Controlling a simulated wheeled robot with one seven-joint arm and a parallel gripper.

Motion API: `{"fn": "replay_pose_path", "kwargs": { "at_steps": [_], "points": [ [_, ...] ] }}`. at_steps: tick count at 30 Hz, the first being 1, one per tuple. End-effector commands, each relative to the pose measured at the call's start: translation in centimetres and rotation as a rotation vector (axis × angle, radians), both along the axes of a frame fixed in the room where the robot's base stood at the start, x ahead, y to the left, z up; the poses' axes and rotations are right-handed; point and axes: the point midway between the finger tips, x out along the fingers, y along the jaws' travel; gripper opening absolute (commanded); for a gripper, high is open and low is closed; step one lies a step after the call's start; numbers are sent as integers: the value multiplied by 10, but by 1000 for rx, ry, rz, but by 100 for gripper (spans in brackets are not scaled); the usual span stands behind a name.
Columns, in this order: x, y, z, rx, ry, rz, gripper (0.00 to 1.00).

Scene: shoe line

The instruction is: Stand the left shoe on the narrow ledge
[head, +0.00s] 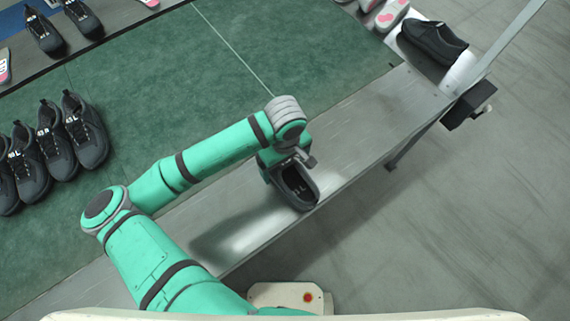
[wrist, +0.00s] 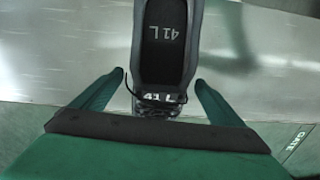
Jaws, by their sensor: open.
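The dark grey left shoe (head: 298,190) sits sole down on the narrow metal ledge (head: 370,125), near its outer edge. Its opening faces up. In the wrist view the shoe (wrist: 166,50) shows "41 L" on its insole and again by the laces. My gripper (wrist: 159,77) is open, with one finger on each side of the shoe's lace end and a gap visible on both sides. In the head view my gripper (head: 285,162) is partly hidden by my wrist. The sole's contact with the ledge is hidden.
A green belt (head: 210,90) runs beside the ledge, with several dark shoes (head: 55,145) at the left. Another dark shoe (head: 433,42) lies at the ledge's far end, near pink-and-white soles (head: 390,14). A black box (head: 468,104) and slanted post (head: 515,38) stand at the outer edge. Grey floor lies beyond.

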Motion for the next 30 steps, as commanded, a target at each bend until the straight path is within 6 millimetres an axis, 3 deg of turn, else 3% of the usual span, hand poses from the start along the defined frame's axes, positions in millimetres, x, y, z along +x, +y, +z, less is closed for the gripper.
{"fn": "replay_pose_path", "kwargs": {
  "at_steps": [5,15,21,30],
  "points": [
    [1,0,15,0,-2,-2,92],
    [1,0,81,1,-3,-2,92],
    [1,0,110,1,-3,-2,92],
    [0,0,123,0,0,-1,92]
  ]
}}
